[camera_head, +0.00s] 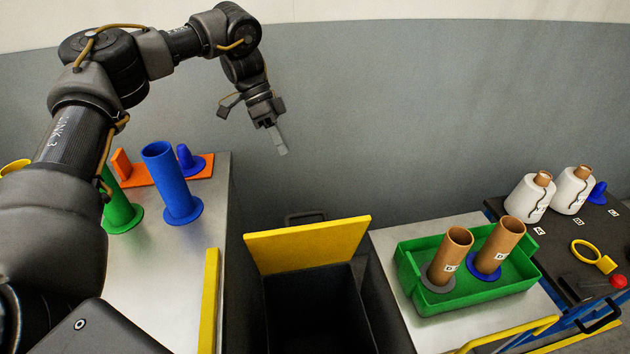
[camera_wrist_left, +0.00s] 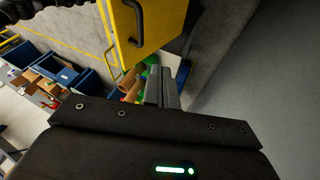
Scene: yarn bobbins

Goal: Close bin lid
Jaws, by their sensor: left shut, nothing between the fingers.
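The yellow bin lid (camera_head: 308,246) stands raised, hinged open at the back of the dark bin (camera_head: 318,310). The bin's opening shows as a dark hollow below it. A dark handle (camera_head: 304,217) shows just behind the lid's top edge. My left gripper (camera_head: 282,150) is above and behind the lid, apart from it, with its fingers shut and empty. In the left wrist view the shut fingers (camera_wrist_left: 168,88) point toward the yellow lid (camera_wrist_left: 160,25), whose dark handle (camera_wrist_left: 133,22) faces the camera. My right gripper is not in view.
A metal table (camera_head: 150,290) on the left holds a blue tube (camera_head: 171,180) and a green tube (camera_head: 121,205). On the right table, a green tray (camera_head: 470,300) holds two brown tubes. White yarn bobbins (camera_head: 530,197) stand further right. The grey wall (camera_head: 420,110) is behind.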

